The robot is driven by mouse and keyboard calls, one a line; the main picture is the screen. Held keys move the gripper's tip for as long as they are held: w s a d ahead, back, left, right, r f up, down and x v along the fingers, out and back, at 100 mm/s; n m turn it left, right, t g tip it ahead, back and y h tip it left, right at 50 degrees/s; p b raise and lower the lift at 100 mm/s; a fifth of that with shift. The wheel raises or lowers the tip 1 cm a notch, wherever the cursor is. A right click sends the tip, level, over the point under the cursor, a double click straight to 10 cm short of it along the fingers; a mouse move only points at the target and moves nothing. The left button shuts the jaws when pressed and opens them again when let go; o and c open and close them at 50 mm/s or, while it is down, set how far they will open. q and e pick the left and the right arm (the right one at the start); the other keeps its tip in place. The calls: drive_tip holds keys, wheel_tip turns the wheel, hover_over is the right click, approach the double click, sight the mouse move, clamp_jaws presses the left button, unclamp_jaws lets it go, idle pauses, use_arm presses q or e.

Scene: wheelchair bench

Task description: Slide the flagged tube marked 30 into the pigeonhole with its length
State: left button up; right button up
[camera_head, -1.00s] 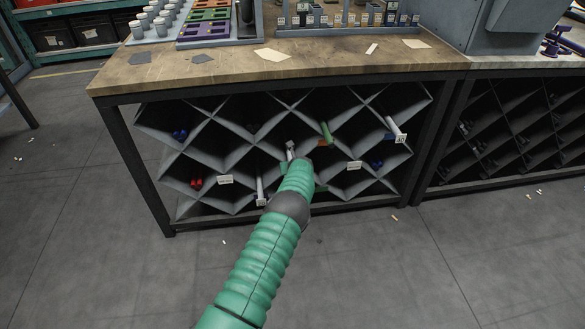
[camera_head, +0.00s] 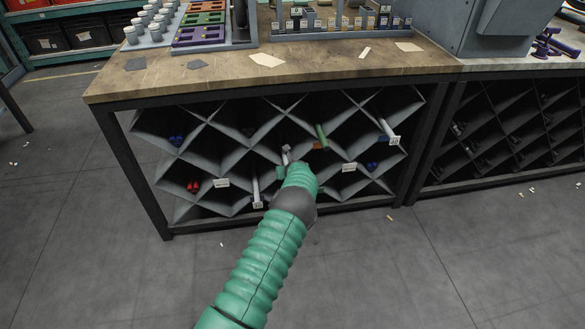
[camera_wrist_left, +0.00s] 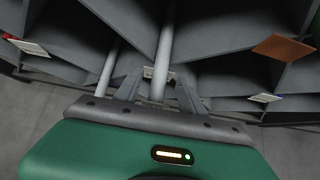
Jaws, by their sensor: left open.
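The diamond-shaped pigeonhole rack (camera_head: 330,102) sits under the bench top. A pale tube (camera_head: 255,187) with a white flag (camera_head: 258,205) sticks out at its lower middle. Another pale tube (camera_head: 384,127) with a white flag (camera_head: 393,140) sticks out at right. The flag numbers are too small to read surely. My left gripper (camera_head: 290,168) is at the rack's middle, partly hidden by my green arm. In the left wrist view the gripper (camera_wrist_left: 158,90) is open, with a pale tube (camera_wrist_left: 163,45) between its fingers; contact is unclear. My right gripper is not in view.
A green tube (camera_head: 321,134), red pieces (camera_head: 193,186) and blue pieces (camera_head: 177,140) lie in other pigeonholes. White labels (camera_head: 222,183) (camera_head: 349,167) sit on the rack front. A second rack (camera_head: 510,125) stands at right. Floor in front is mostly clear.

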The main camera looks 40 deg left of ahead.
use_arm(q)
drive_tip(key=p+v, duration=0.5)
drive_tip(key=v, duration=0.8)
drive_tip(key=shift+d+r, duration=0.15)
drive_tip(key=shift+r, duration=0.15)
drive_tip(key=shift+s, duration=0.2)
drive_tip(key=s+d+r+n+g+h, duration=0.2)
drive_tip(key=s+d+r+n+h, duration=0.25)
drive_tip(key=s+d+n, duration=0.95)
drive_tip(key=s+d+r+n+g+h, duration=0.1)
drive_tip(key=s+d+r+n+h, duration=0.3)
drive_tip(key=s+d+n, duration=1.05)
wheel_tip(320, 180, up, 33)
drive_tip(key=w+d+m+y+p, duration=0.1)
drive_tip(key=m+p, duration=0.1)
drive_tip(key=p, duration=3)
drive_tip(key=shift+w+d+p, duration=0.2)
drive_tip(key=shift+d+p, duration=0.1)
drive_tip(key=shift+d, duration=0.05)
